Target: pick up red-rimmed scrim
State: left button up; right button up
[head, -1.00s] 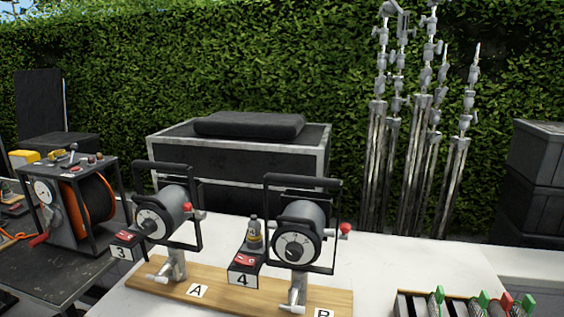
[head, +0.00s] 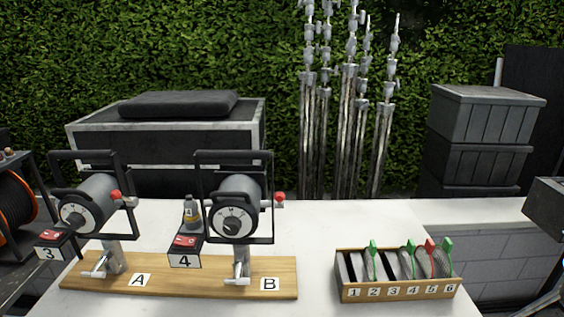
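The red-rimmed scrim (head: 431,254) stands upright in a wooden slotted box (head: 398,292) at the right of the white table. Its red tab sticks up above the slot labelled 5; its lower part is hidden by the box front. Green-tabbed scrims stand in the same box, one (head: 447,252) to its right and others (head: 410,256) to its left. Neither of my grippers shows in the head view.
Two lamp heads, A (head: 90,205) and B (head: 237,208), stand on a wooden board (head: 200,279) left of the box. Metal stands (head: 350,130) and stacked dark crates (head: 478,140) are behind. A dark object (head: 545,207) cuts in at the right edge. Table between board and box is clear.

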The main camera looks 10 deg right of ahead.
aim_at(429, 246)
jog(key=z, duration=1.4)
jog(key=k+u, duration=0.1)
jog(key=u, duration=0.25)
